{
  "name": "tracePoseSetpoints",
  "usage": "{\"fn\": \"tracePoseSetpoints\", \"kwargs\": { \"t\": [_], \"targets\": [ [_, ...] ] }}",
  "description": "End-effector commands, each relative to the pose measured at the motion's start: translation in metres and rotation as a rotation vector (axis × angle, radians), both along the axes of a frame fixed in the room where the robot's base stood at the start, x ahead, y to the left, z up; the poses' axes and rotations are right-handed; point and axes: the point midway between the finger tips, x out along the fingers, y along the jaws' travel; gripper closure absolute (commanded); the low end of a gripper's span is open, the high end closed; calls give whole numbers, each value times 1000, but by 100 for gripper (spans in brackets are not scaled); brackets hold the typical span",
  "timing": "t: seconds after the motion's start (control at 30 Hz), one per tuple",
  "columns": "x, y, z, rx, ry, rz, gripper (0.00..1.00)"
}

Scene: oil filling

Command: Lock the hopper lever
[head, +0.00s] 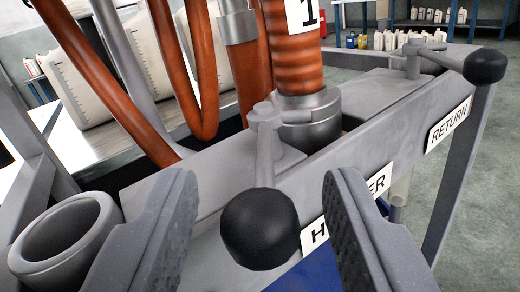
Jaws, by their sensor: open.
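The hopper lever (265,155) is a grey metal arm with a black ball knob (259,228) at its near end. It pivots on a post beside a thick orange ribbed hose, and its arm points toward me. A partly covered label starting with "H" and ending in "ER" (378,182) sits on the panel behind the knob. My gripper (262,235) is open, with one grey padded finger on each side of the black knob. Gaps show between the knob and both fingers. Whether the knob lies at fingertip depth is hard to tell.
A second lever with a black knob (485,66) stands at right, above the RETURN label (447,124). A grey open cup (62,240) is at lower left. Orange hoses (292,50) rise behind the lever. White jugs (78,75) stand at left.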

Motion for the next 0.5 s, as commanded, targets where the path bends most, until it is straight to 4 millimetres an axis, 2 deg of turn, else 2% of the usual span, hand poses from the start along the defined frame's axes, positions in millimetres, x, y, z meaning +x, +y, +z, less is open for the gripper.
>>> {"fn": "tracePoseSetpoints", "kwargs": {
  "t": [0.2,0.5],
  "targets": [
    [10,-1,0,0,-2,0,59],
    [10,-1,1,0,-1,0,59]
  ]
}}
